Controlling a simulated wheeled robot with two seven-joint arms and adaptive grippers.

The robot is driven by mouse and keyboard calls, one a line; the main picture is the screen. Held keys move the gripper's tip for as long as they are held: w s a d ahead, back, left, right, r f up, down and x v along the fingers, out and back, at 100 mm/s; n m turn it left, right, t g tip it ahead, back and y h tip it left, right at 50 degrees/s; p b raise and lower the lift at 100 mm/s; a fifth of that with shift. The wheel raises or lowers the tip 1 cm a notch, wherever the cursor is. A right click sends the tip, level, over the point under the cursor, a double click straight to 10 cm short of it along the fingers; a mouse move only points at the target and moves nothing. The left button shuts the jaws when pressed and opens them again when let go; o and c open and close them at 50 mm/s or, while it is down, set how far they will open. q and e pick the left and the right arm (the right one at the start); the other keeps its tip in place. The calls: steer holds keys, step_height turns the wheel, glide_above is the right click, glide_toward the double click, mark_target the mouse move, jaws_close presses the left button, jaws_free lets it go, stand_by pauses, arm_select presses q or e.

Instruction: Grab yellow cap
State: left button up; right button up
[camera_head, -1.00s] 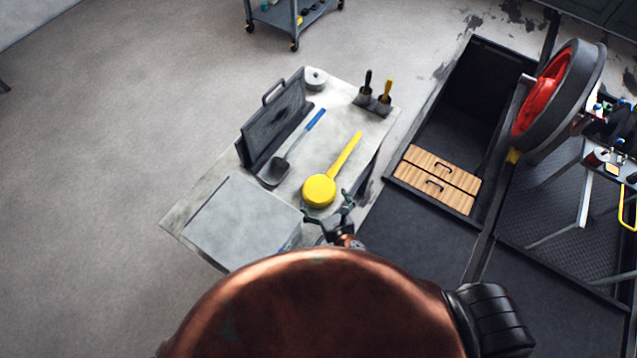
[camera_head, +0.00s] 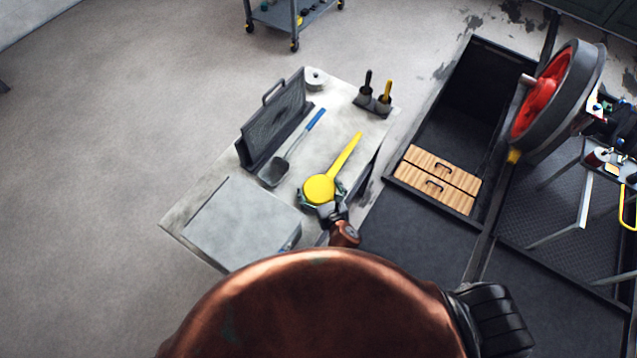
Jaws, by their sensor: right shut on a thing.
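The yellow cap (camera_head: 319,188) is a round disc with a long flat yellow handle that points up and to the right. It lies on the light grey table (camera_head: 195,203), near the table's front right side. My right gripper (camera_head: 321,196) is at the near edge of the disc, its fingers on either side of the round part. It is shut on the cap. The fingertips are small in the picture and partly hidden by the disc. My left gripper is not in view.
A shovel with a blue handle (camera_head: 315,119) and a dark mesh panel (camera_head: 273,122) are left of the cap. A grey box (camera_head: 242,215) stands at the front left. Brushes in holders (camera_head: 374,103) stand at the back right. An open floor pit (camera_head: 468,105) is right of the table.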

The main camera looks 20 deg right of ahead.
steer(key=c, duration=0.5)
steer(key=shift+c, duration=0.2)
steer(key=shift+r, duration=0.2)
